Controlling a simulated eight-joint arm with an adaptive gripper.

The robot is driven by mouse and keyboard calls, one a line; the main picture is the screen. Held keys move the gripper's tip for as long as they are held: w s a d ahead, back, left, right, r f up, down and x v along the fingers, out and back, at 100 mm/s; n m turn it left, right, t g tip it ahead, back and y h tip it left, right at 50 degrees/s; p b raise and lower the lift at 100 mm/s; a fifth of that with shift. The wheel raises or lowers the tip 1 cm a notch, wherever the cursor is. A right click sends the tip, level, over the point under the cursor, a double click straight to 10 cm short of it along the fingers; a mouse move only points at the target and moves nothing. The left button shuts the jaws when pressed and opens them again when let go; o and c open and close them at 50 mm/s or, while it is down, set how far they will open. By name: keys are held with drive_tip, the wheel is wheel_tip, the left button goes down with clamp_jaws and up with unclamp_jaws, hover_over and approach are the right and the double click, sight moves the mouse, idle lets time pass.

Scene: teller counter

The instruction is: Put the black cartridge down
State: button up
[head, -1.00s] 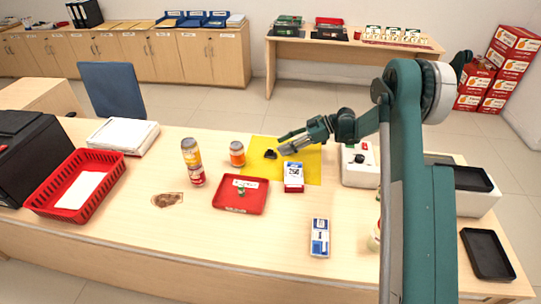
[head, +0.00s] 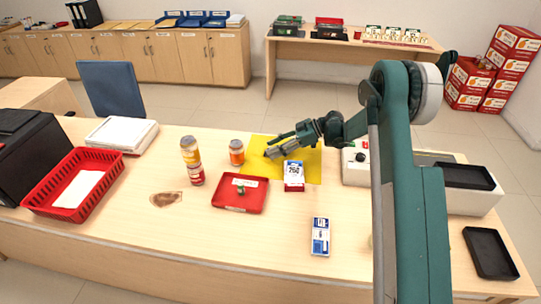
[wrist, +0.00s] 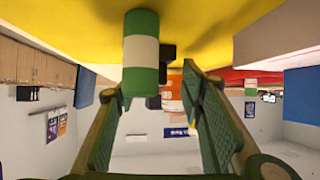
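My gripper (head: 270,153) is low over the yellow mat (head: 312,168) on the counter. In the wrist view its two fingers (wrist: 165,105) stand apart with nothing clearly held between them. A dark block (wrist: 168,52), which looks like the black cartridge, shows beyond the fingertips against the yellow mat, partly behind a green cylinder with a white band (wrist: 142,50). In the head view my gripper covers the spot where the dark piece lay, so its contact with the fingers cannot be told.
A blue-white box (head: 320,237) lies nearer.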

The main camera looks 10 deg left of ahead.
drive_tip(key=shift+x, duration=0.8)
drive_tip(key=c, duration=1.1)
drive_tip(key=shift+c, duration=0.2)
drive_tip(key=shift+r, duration=0.15)
wheel_tip(320, 180, up, 10)
drive_tip(key=shift+f+p, duration=0.1)
drive_tip(key=shift+p, duration=0.95)
